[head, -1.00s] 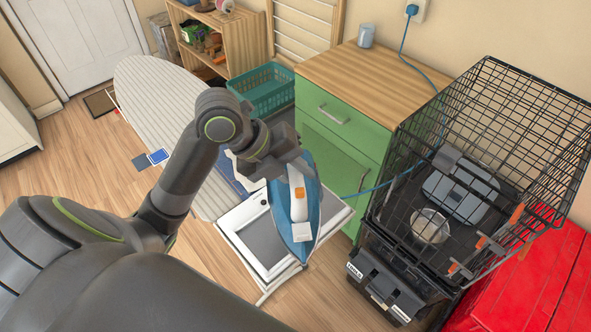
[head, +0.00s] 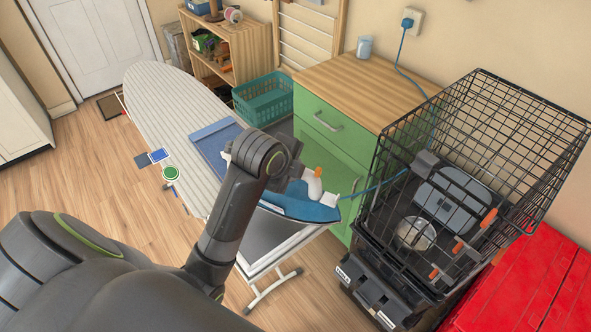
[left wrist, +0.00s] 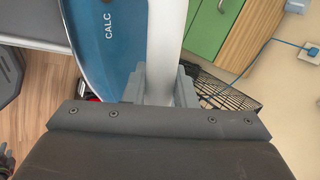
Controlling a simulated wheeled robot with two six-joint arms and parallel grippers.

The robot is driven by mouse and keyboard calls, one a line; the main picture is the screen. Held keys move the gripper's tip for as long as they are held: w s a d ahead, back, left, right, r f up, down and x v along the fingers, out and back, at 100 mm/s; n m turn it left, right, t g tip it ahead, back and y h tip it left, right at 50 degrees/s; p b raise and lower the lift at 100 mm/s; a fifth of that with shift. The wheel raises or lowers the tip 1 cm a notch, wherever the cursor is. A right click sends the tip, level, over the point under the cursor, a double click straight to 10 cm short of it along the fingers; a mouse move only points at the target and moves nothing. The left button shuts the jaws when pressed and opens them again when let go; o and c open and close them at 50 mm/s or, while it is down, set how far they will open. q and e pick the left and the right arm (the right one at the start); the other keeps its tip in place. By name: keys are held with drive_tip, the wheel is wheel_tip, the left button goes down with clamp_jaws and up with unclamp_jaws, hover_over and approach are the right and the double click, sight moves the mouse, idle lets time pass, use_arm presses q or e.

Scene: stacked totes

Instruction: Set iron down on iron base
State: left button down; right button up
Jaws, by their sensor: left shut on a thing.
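The blue and white iron (head: 312,212) is held by my left gripper, above the end of the ironing board nearest the dresser. My arm hides much of the iron and the fingers in the head view. In the left wrist view the iron's blue body (left wrist: 100,40) and white handle show, with the grey fingers (left wrist: 160,88) on both sides of the handle. The iron base, a grey panel in a white frame (head: 262,238), lies below the iron at the board's end. I cannot tell whether they touch. My right gripper is not in view.
The ironing board (head: 165,100) carries a folded blue cloth (head: 210,145). A green dresser (head: 345,150) stands behind the iron. A black wire crate (head: 475,160) and red box (head: 510,290) stand right. A blue cord (head: 375,182) runs from the iron toward the wall outlet.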

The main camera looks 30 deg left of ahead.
use_arm(q)
drive_tip(key=n+y, duration=0.1)
drive_tip(key=a+f+n, duration=0.1)
drive_tip(key=n+y, duration=0.1)
drive_tip(key=shift+w+a+f+n+y, duration=0.15)
drive_tip(key=shift+w+a+n+y, duration=0.15)
drive_tip(key=shift+w+n, duration=0.1)
drive_tip(key=n, duration=0.1)
drive_tip(key=a+f+n+g+y, duration=0.1)
drive_tip(key=shift+s+n, duration=0.2)
drive_tip(key=shift+n, duration=0.1)
drive_tip(key=n, duration=0.1)
drive_tip(key=s+n+g+y, duration=0.1)
drive_tip(key=a+n+g+y, duration=0.1)
drive_tip(key=n, duration=0.1)
drive_tip(key=shift+s+f+p, duration=0.2)
drive_tip(key=shift+f+p, duration=0.2)
drive_tip(key=n, duration=0.1)
drive_tip(key=s+n+g+y, duration=0.1)
drive_tip(key=shift+s+a+f+n+g, duration=0.1)
drive_tip(key=shift+s+a+n+g, duration=0.05)
drive_tip(key=shift+s+n+g, duration=0.2)
wheel_tip(320, 180, down, 2)
drive_tip(key=b, duration=0.3)
drive_tip(key=shift+f, duration=0.2)
drive_tip(key=shift+w+f, duration=0.1)
drive_tip(key=shift+f, duration=0.95)
drive_tip(key=shift+p, duration=0.4)
drive_tip(key=shift+f, duration=0.1)
